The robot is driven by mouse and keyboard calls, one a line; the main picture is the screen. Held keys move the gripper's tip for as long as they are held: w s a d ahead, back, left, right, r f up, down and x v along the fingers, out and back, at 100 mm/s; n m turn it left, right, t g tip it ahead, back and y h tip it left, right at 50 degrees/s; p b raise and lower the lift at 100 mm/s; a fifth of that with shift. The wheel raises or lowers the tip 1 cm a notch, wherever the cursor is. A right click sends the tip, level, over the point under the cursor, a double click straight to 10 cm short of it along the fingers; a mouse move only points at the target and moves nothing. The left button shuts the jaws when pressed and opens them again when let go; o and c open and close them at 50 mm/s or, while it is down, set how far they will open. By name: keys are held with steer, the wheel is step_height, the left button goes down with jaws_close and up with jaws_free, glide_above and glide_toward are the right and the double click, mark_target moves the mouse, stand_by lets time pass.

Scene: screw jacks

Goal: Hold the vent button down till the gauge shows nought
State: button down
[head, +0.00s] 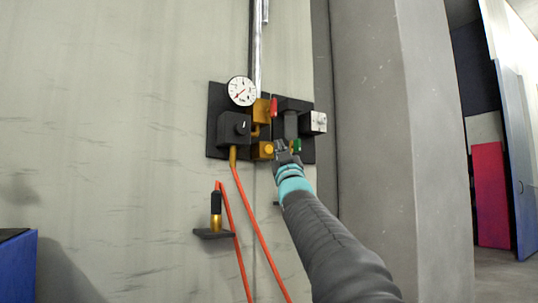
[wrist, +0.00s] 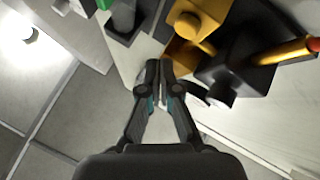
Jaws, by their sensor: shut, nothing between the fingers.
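The round white gauge (head: 242,91) sits at the top left of a dark wall panel (head: 216,100); its red needle points to the lower left, and the figures are too small to read. A yellow block with a round yellow button (head: 268,149) is low on the panel; I take it for the vent button. It also shows in the wrist view (wrist: 188,28). My gripper (head: 283,147) is shut and empty, just right of the button in the head view. In the wrist view its fingertips (wrist: 159,65) are beside the yellow block; I see no clear contact with the button.
An orange hose (head: 243,205) hangs below. A small shelf (head: 213,233) holds a black-and-brass fitting (head: 216,211). A grey pillar (head: 400,130) stands right.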

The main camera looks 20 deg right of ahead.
steer(key=shift+s+d+b, duration=0.25)
steer(key=shift+s+b, duration=0.25)
steer(key=shift+s, duration=0.8)
steer(key=s+a+f+m+g+p, duration=0.3)
steer(key=f+g, duration=0.4)
steer(key=f, duration=0.7)
steer(key=s+a+f+g+y+p, duration=0.1)
steer(key=s+a+f+g, duration=0.2)
steer(key=s+f, duration=0.8)
steer(key=s+a+f+g+y, duration=0.1)
steer(key=s+a+f+g, duration=0.3)
steer(key=s+f, duration=0.7)
steer(key=s+a+f+g+y+p, duration=0.1)
steer(key=s+a+f+g, duration=0.3)
steer(key=s+f, duration=0.7)
step_height(320, 180, down, 7)
steer(key=g, duration=0.2)
steer(key=shift+g+p, duration=0.3)
steer(key=shift+g, duration=0.1)
